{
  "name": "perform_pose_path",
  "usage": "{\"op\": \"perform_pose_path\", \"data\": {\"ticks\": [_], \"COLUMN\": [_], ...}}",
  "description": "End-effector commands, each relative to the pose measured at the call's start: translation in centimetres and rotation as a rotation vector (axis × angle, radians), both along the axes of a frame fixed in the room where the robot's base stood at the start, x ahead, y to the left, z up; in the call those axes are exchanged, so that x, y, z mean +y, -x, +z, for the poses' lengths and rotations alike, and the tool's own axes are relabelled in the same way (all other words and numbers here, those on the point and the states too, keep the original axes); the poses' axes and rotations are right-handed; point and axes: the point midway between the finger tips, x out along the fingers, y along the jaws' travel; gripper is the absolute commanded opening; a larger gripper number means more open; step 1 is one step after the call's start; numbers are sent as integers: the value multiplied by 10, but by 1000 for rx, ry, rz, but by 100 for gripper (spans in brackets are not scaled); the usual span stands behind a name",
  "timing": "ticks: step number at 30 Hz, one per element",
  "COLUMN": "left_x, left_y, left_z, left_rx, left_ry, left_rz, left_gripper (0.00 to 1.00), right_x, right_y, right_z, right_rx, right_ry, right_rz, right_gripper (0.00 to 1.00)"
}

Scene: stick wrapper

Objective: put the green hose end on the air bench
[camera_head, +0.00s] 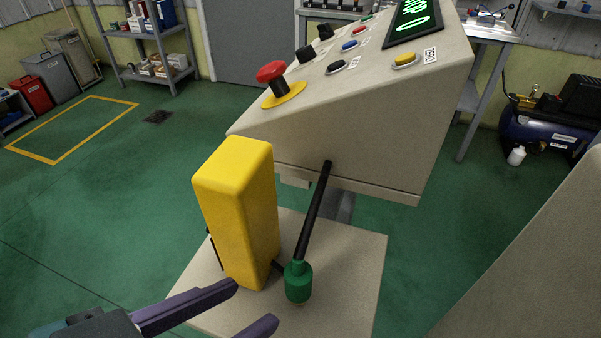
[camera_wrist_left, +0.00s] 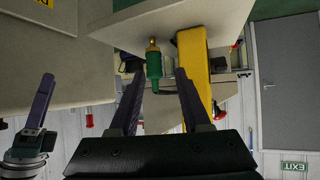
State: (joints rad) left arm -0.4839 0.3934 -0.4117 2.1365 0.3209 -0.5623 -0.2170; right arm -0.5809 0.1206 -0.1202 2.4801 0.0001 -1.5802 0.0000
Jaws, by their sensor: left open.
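The green hose end (camera_head: 298,282) hangs at the lower end of a black hose (camera_head: 314,210), beside a yellow upright block (camera_head: 238,215). In the left wrist view, which is upside down, the green hose end (camera_wrist_left: 154,66) shows a brass tip. My left gripper (camera_head: 256,303) is open, its purple fingers just left of and nearer than the hose end; in the wrist view the hose end appears between its fingertips (camera_wrist_left: 160,76), apart from them. A purple finger, seemingly of my right gripper (camera_wrist_left: 41,105), shows at the left there. I cannot tell which surface is the air bench.
A sloped control console (camera_head: 360,130) with a red button stands above the hose. A pale base plate (camera_head: 345,265) lies below. A metal table (camera_head: 490,30) stands at the back right, near a blue compressor (camera_head: 545,130). A pale panel (camera_head: 540,260) fills the right. Green floor lies open at left.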

Motion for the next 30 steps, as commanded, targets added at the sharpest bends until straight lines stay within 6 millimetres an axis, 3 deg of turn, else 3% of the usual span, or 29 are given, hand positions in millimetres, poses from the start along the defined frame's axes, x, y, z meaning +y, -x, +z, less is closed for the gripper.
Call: {"op": "perform_pose_path", "data": {"ticks": [1, 8, 30], "left_x": [-4, -13, -70], "left_y": [0, -3, -69], "left_z": [-7, -7, -41], "left_rx": [-35, -150, -162], "left_ry": [22, 102, 111], "left_rz": [-20, -47, -45], "left_gripper": [47, 47, 47], "right_x": [0, 0, 0], "right_y": [0, 0, 0], "right_z": [-8, -15, -29], "right_rx": [0, 1, 0], "right_ry": [0, -1, 0], "right_rz": [0, 0, 0], "right_gripper": [91, 91, 91]}}
